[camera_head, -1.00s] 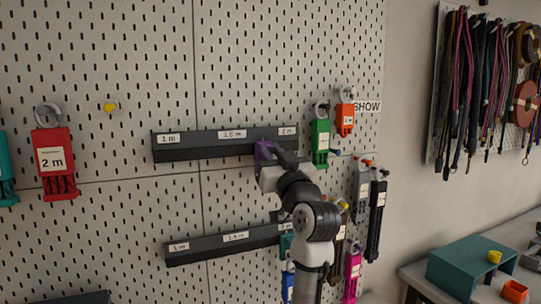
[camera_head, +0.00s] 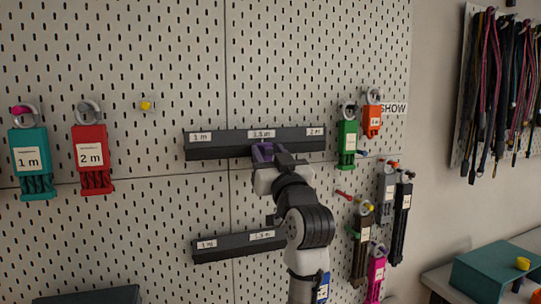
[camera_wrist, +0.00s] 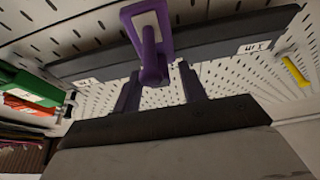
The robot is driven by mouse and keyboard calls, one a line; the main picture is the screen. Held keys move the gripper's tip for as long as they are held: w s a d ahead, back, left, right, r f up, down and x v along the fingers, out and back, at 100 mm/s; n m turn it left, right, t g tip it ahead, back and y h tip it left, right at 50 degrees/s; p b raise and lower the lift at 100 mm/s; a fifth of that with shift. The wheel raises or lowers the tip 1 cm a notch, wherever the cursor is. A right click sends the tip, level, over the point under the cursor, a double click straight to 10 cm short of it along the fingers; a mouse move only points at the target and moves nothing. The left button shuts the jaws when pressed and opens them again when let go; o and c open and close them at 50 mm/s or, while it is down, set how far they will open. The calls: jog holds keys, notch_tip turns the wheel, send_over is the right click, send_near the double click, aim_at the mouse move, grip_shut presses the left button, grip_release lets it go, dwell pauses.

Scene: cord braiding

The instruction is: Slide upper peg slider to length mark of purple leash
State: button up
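The upper rail (camera_head: 225,146) is a dark bar on the pegboard with labels 1 m, 1.5 m and 2 m. The purple slider (camera_head: 262,152) sits on it, in the head view just below the 1.5 m label (camera_head: 262,133). My gripper (camera_wrist: 160,88) is at the slider from below, its two fingers apart. In the wrist view the purple slider (camera_wrist: 150,45) stands between the fingers, close to the left one, with a gap to the right one. Whether the left finger touches it I cannot tell. I cannot make out a purple leash.
A lower rail (camera_head: 225,246) is partly behind my arm. Green (camera_head: 347,145) and orange (camera_head: 372,122) tags hang right of the upper rail. Teal (camera_head: 30,160) and red (camera_head: 92,158) tags hang at left. The board around the yellow peg (camera_head: 146,105) is clear.

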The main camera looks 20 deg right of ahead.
jog(key=b+v, duration=0.5)
jog(key=v, duration=0.8)
jog(key=shift+s+f, duration=0.2)
jog(key=shift+s, duration=0.2)
